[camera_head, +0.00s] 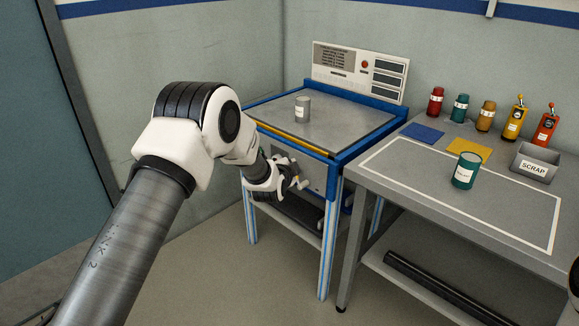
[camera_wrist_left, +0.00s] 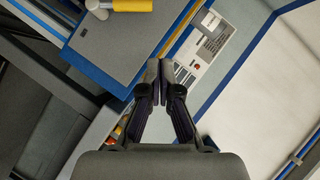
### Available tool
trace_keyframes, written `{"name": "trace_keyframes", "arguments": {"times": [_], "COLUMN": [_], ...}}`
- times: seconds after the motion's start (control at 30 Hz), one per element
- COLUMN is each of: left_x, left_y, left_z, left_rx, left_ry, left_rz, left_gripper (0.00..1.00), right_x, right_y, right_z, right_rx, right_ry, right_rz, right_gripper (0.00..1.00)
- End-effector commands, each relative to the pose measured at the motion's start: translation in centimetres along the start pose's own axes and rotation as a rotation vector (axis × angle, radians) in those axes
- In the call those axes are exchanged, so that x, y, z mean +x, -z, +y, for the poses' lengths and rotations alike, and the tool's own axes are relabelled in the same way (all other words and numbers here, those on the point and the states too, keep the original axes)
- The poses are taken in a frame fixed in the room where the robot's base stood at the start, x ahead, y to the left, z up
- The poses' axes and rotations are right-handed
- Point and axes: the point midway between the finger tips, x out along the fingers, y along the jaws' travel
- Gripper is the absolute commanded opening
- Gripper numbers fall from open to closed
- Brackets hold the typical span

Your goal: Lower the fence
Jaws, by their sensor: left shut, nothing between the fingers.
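A yellow bar (camera_head: 292,138), which looks like the fence, runs along the front edge of the blue-framed bench (camera_head: 332,190), just below its grey top. My left gripper (camera_head: 297,184) is in front of the bench's front panel, below the bar. In the left wrist view its fingers (camera_wrist_left: 157,72) are shut and empty. A white and yellow handle-like part (camera_wrist_left: 120,6) shows at the top of that view, apart from the fingers, on a grey panel with a blue edge. The left wrist hides part of the front panel in the head view. My right gripper is out of view.
A grey can (camera_head: 303,109) stands on the bench top, before a console (camera_head: 360,72). The grey table (camera_head: 400,185) at right holds a green can (camera_head: 467,170), a SCRAP bin (camera_head: 535,163) and several bottles. Open floor lies left of the bench.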

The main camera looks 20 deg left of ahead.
Motion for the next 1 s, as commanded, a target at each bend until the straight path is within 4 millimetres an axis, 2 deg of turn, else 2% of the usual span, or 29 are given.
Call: {"name": "trace_keyframes", "arguments": {"times": [0.1,0.23,0.8,0.87,0.9,0.97,1.0], "left_x": [-2.4,-3.8,-4.2,-4.4,-4.7,-5.8,-7.0], "left_y": [0.0,0.0,-0.2,-0.6,-1.0,-2.5,-3.7], "left_z": [-0.3,-0.5,-0.3,0.5,1.6,4.5,6.9], "left_rx": [0.0,0.0,0.001,0.007,0.015,0.03,0.043], "left_ry": [-0.001,0.0,-0.006,-0.03,-0.06,-0.127,-0.186], "left_rz": [0.0,0.0,-0.004,-0.017,-0.033,-0.066,-0.094], "left_gripper": [0.0,0.0,0.0,0.0,0.0,0.0,0.0], "right_x": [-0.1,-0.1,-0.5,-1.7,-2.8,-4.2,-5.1], "right_y": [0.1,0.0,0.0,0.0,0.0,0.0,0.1], "right_z": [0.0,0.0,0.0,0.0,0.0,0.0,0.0], "right_rx": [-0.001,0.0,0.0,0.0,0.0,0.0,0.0], "right_ry": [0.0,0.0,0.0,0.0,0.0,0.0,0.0], "right_rz": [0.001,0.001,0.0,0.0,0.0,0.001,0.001], "right_gripper": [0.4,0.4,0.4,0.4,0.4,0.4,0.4]}}
